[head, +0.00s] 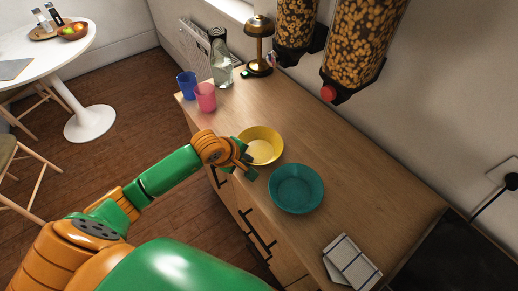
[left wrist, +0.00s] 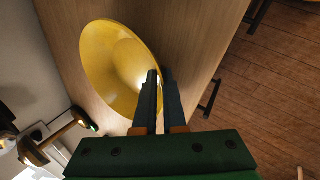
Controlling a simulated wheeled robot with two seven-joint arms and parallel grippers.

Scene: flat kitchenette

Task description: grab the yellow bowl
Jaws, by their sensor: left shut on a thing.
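The yellow bowl (head: 264,144) sits on the wooden counter in the head view, behind a teal bowl. My left gripper (head: 246,163) is at the near left rim of the yellow bowl. In the left wrist view the yellow bowl (left wrist: 115,62) fills the upper left, and the two dark fingers of my left gripper (left wrist: 160,78) are close together across its rim. The left gripper is shut on the bowl's rim. The part of the rim between the fingers is hidden. My right gripper is not in view.
The teal bowl (head: 296,188) stands close on the right. Dispensers (head: 355,45) hang above. A folded cloth (head: 351,264) lies nearer.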

